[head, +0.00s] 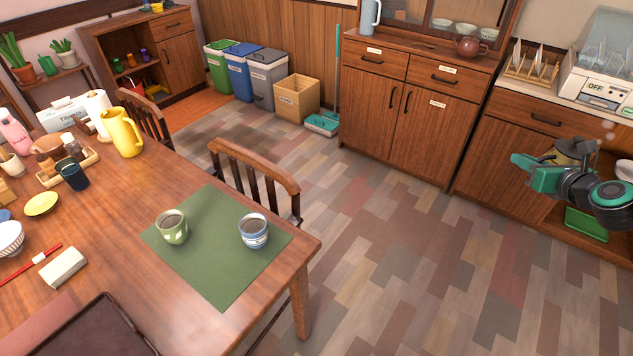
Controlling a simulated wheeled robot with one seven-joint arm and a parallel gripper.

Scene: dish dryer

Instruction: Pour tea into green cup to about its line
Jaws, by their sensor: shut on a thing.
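The green cup (173,229) stands upright on the green mat (215,285) on the wooden table, left of a blue-and-white cup (254,233). The inside of both cups looks dark; I cannot tell the level against any line. My gripper (533,168) is at the far right, away from the table, by the low counter. It is shut on what looks like an olive-brown pot (576,149), mostly hidden behind my arm. Faint pale puffs show above it. A reddish-brown teapot (467,47) stands on the cabinet.
A yellow jug (123,133), condiments and a dark tray (85,330) are on the table. A chair (255,170) stands at its far side. Open floor (420,260) lies between table and cabinets. A dish dryer (600,75) and a plate rack (533,65) stand on the counter.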

